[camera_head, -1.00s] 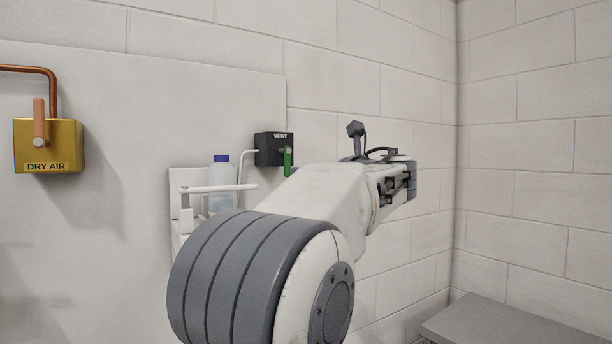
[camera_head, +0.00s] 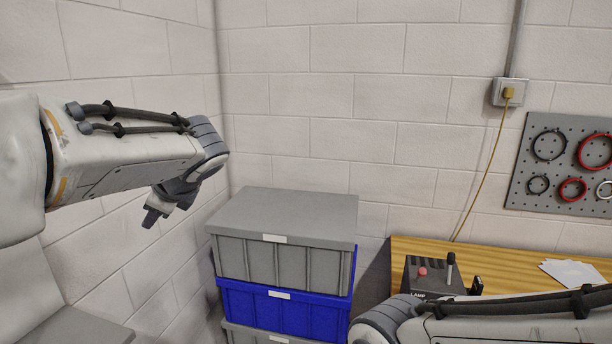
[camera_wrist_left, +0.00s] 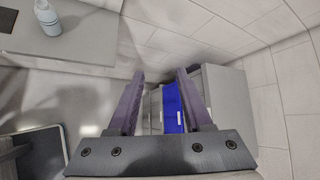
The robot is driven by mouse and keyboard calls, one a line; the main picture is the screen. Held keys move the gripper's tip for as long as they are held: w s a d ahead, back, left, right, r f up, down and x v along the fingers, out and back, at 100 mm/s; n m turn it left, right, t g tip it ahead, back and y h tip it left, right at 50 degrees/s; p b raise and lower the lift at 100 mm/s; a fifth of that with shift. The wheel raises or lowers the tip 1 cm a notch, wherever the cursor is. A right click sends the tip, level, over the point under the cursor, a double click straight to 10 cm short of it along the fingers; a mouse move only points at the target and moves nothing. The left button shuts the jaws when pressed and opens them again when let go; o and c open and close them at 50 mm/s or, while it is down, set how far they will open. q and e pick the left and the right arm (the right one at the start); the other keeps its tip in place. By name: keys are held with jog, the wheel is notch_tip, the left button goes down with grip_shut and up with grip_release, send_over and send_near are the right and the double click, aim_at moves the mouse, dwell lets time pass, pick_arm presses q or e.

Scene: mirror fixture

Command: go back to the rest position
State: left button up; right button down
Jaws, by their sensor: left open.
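My left arm comes in from the left in the head view. Its gripper (camera_head: 163,207) hangs at the end, pointing down and left, in front of the white block wall. In the left wrist view my left gripper (camera_wrist_left: 157,100) shows two fingers spread apart with nothing between them. My right arm shows at the lower right of the head view, low in front of the wooden bench. Its gripper is out of the picture.
Stacked grey and blue crates (camera_head: 280,260) stand in the corner, right of my left gripper. A wooden bench (camera_head: 510,264) bears a dark lamp box (camera_head: 432,276) and white papers (camera_head: 573,273). A pegboard (camera_head: 570,165) and a socket with yellow cable (camera_head: 508,92) are on the wall.

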pick_arm(q)
jog(key=s+d+f+n+g+h+b, duration=0.1)
jog(key=s+d+f+n+h, duration=0.15)
jog(key=s+d+f, duration=0.5)
jog(key=s+d+f+n+g+h+b, duration=0.2)
jog(key=s+d+f+h, duration=0.25)
jog(key=d+f, duration=0.5)
jog(key=s+d+f+n+g+h, duration=0.1)
jog(key=s+d+f+n, duration=0.1)
jog(key=s, duration=0.5)
jog(key=s+d+f+n+g+h+b, duration=0.1)
jog(key=s+d+f+n+g, duration=0.1)
jog(key=s+d+f, duration=0.3)
notch_tip(320, 180, down, 2)
jog(key=shift+s+f+n, duration=0.1)
jog(key=shift+s+n, duration=0.75)
jog(key=shift+s, duration=0.15)
jog(key=shift+a, duration=0.1)
